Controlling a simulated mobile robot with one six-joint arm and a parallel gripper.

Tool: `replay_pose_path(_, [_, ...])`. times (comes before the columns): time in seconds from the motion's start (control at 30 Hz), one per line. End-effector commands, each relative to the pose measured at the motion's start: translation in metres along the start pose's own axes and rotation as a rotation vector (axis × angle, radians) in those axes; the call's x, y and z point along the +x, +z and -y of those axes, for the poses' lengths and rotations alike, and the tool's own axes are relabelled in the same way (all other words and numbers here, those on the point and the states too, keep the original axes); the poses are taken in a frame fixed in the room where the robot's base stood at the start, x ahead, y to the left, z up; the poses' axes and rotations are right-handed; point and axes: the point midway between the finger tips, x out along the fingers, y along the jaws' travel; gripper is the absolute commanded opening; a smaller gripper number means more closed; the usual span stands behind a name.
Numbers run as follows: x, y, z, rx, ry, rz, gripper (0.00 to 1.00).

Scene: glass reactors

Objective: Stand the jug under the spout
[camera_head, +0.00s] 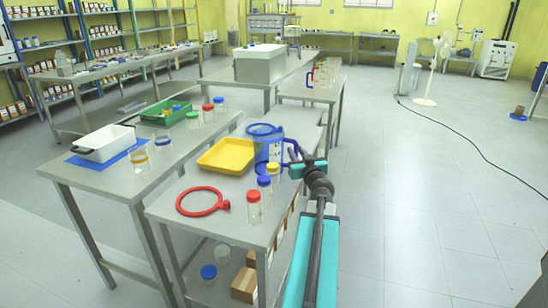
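A clear jug with a blue rim and blue handle (264,130) stands upright on the near bench, beside the yellow tray. My gripper (297,160) is at the right side of the jug, by its handle. The fingers overlap the handle in this view, and I cannot tell whether they touch or close on it. I cannot make out a spout clearly.
The near bench (170,213) also holds a yellow tray (228,156), a red ring (201,201) and several capped bottles (254,208). A second bench at left carries a white tub (103,143) and a green tray (169,113). The floor at right is mostly clear.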

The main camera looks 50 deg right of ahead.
Motion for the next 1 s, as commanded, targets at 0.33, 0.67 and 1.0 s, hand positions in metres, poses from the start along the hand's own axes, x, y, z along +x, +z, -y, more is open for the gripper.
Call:
replay_pose_path(0.33, [0.001, 0.0, 0.0, 0.0, 0.0, 0.0, 0.23])
replay_pose_path(0.67, [0.025, -0.002, -0.003, -0.001, 0.0, -0.001, 0.23])
replay_pose_path(1.0, [0.05, -0.002, -0.003, 0.0, 0.0, -0.001, 0.23])
